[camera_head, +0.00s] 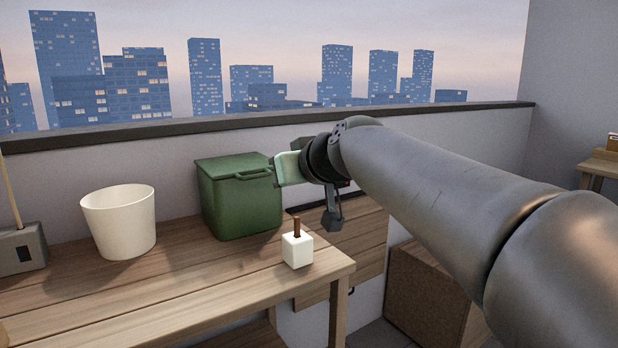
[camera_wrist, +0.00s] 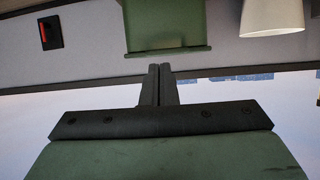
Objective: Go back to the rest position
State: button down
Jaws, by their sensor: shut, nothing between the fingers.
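My gripper (camera_wrist: 159,68) shows in the wrist view with its two dark fingers together and nothing between them. In the head view my arm reaches in from the right, and its hand end hangs in the air by the right side of the green lidded bin, above and behind the white block. The fingertips are hard to make out there. The hand holds nothing and seems apart from the table and the things on it.
The wooden table (camera_head: 190,292) bears a white pot (camera_head: 120,222), a green bin (camera_head: 240,200), a white block with a brown stick (camera_head: 297,249) and a grey box (camera_head: 22,252). A low wall (camera_head: 460,130) runs behind. A brown box (camera_head: 428,290) stands right of the table.

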jog(key=s+d+f+m+g+h+p, duration=0.1)
jog(key=s+d+m+g+h+p, duration=0.2)
jog(key=s+d+p, duration=0.8)
jog(key=s+d+f+m+g+h+p, duration=0.1)
jog(key=s+d+m+g+h+p, duration=0.2)
jog(key=s+d+g+p, duration=0.4)
jog(key=s+d+h+p, duration=0.1)
jog(key=s+d+p, duration=0.3)
jog(key=s+p, duration=0.6)
jog(key=shift+d+m+h+p, duration=0.25)
jog(key=shift+m+h+p, duration=0.05)
jog(key=shift+p, duration=1.45)
jog(key=shift+f, duration=0.1)
